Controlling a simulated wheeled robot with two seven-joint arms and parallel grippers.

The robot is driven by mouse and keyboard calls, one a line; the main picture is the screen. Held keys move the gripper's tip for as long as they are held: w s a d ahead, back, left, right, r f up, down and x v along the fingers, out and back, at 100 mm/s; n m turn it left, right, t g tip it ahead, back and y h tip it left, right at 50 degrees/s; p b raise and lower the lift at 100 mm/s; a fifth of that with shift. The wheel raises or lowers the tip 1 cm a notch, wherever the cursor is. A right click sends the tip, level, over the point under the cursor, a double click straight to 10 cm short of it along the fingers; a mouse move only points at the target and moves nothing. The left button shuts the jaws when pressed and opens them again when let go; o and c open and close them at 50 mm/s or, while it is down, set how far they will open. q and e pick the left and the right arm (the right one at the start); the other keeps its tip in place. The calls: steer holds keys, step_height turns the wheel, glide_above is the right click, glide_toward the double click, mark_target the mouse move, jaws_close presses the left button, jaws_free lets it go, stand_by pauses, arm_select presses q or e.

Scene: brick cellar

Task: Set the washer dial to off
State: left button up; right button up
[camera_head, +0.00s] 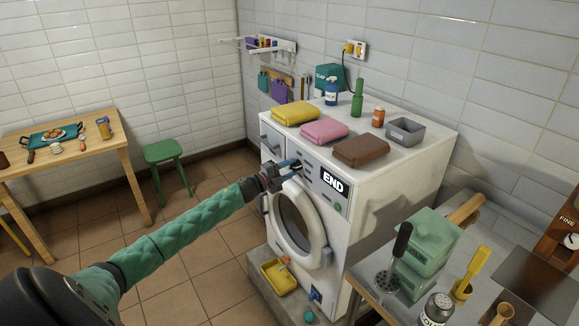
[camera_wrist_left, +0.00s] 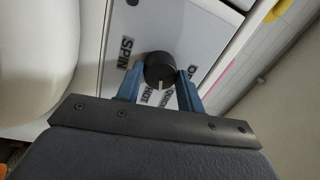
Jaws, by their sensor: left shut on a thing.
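The washer (camera_head: 335,235) is a white front-loader with a round door and a black display reading END. Its dial (camera_wrist_left: 158,68) is a round black knob with a pale pointer mark. In the left wrist view the mark points down, between the HOT and QUICK labels. SPIN is at the dial's left; a label starting with O, partly hidden, is at its right. My left gripper (camera_head: 290,165) is at the upper front panel of the washer. Its blue fingers (camera_wrist_left: 159,78) are shut on the dial, one on each side. My right gripper is not in view.
Folded yellow, pink and brown towels (camera_head: 325,131) lie on the washer top, with bottles and a grey bin (camera_head: 405,131) behind. A counter with a green canister (camera_head: 430,245) is at the right. A green stool (camera_head: 163,152) and wooden table (camera_head: 105,148) stand left. Floor between is clear.

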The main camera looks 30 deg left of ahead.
arm_select(q)
steer(key=n+p, duration=0.1)
steer(key=n, duration=0.3)
steer(key=n+y+p, duration=0.1)
steer(key=n+p, duration=0.1)
steer(key=n, duration=0.2)
steer(key=shift+r+n+p, duration=0.2)
steer(key=shift+n+p, duration=0.1)
steer(key=shift+n, duration=0.1)
steer(key=n+p, duration=0.1)
steer(key=n, duration=0.3)
steer(key=shift+f, duration=0.1)
steer(key=shift+n+g+p, duration=0.3)
steer(key=shift+n, duration=0.7)
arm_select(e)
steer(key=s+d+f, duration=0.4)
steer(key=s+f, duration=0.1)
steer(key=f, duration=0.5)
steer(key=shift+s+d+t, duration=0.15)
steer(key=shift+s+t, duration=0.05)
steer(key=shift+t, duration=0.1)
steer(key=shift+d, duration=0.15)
arm_select(q)
steer(key=o, duration=1)
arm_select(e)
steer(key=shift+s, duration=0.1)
arm_select(q)
steer(key=shift+s, duration=0.15)
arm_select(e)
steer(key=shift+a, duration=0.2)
